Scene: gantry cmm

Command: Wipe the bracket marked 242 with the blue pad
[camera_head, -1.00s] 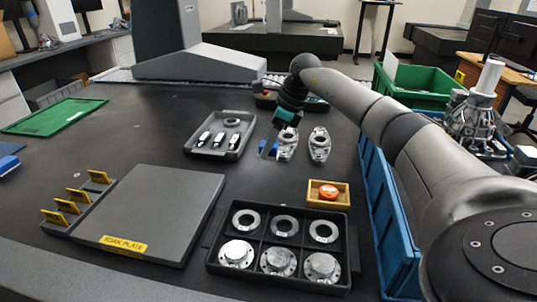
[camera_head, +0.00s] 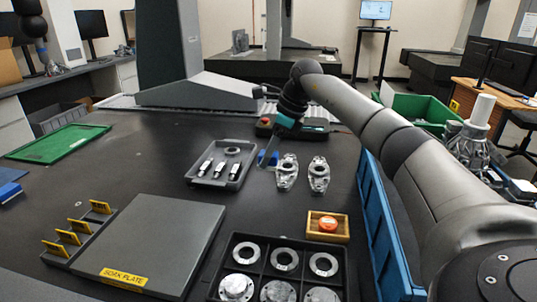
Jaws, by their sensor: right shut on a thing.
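Two grey metal brackets stand side by side on the dark table, a left one (camera_head: 287,173) and a right one (camera_head: 319,175). Their markings are too small to read, so I cannot tell which is 242. My right gripper (camera_head: 267,159) is shut on a blue pad (camera_head: 270,160), just left of the left bracket's far end. I cannot tell whether the pad touches the table or the bracket. The fingers are small and partly hidden by the wrist. My left gripper is out of view.
A grey tray (camera_head: 245,172) with several parts lies left of the pad.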

